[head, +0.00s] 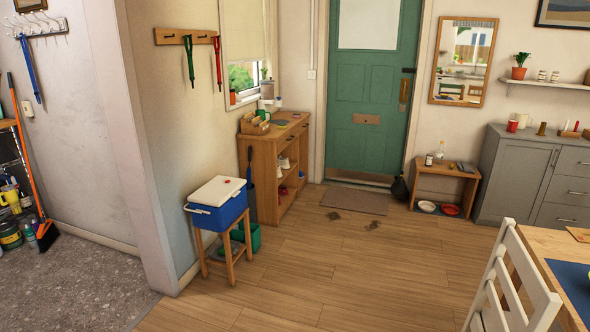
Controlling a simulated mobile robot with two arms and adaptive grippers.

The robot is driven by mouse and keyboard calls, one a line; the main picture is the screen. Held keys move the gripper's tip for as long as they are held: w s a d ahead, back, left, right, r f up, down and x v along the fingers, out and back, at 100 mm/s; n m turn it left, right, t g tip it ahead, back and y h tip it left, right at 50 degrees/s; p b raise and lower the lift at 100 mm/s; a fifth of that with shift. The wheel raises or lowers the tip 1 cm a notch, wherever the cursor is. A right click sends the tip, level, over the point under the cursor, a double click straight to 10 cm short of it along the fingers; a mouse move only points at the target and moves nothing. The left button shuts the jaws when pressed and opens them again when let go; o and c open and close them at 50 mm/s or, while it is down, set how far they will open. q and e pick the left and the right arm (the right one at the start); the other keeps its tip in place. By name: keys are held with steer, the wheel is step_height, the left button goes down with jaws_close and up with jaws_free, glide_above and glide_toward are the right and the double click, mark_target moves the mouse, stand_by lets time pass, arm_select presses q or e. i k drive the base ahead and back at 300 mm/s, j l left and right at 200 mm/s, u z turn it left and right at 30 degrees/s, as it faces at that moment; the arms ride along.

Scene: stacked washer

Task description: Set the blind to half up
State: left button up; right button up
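A cream roller blind (245,30) hangs in the window on the left wall, beside the green door. It covers the upper part of the window, and its lower edge is a little above the sill. A strip of bare glass (243,76) with greenery outside shows below it. I cannot make out a pull cord or chain on the blind. Neither of my grippers is in the head view.
A wooden cabinet (268,160) with items on top stands under the window. A blue cooler (217,204) on a wooden stool stands in front of it. A white chair (512,285) and table are at the lower right. The wooden floor (330,265) in the middle is clear.

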mark_target(235, 54)
steer(key=i+u, duration=0.3)
steer(key=i, duration=2.6)
steer(key=i+z, duration=0.15)
steer(key=i, duration=0.45)
steer(key=i+j, duration=0.15)
steer(key=i, duration=0.4)
steer(key=i+j+z, duration=0.15)
steer(key=i, duration=0.45)
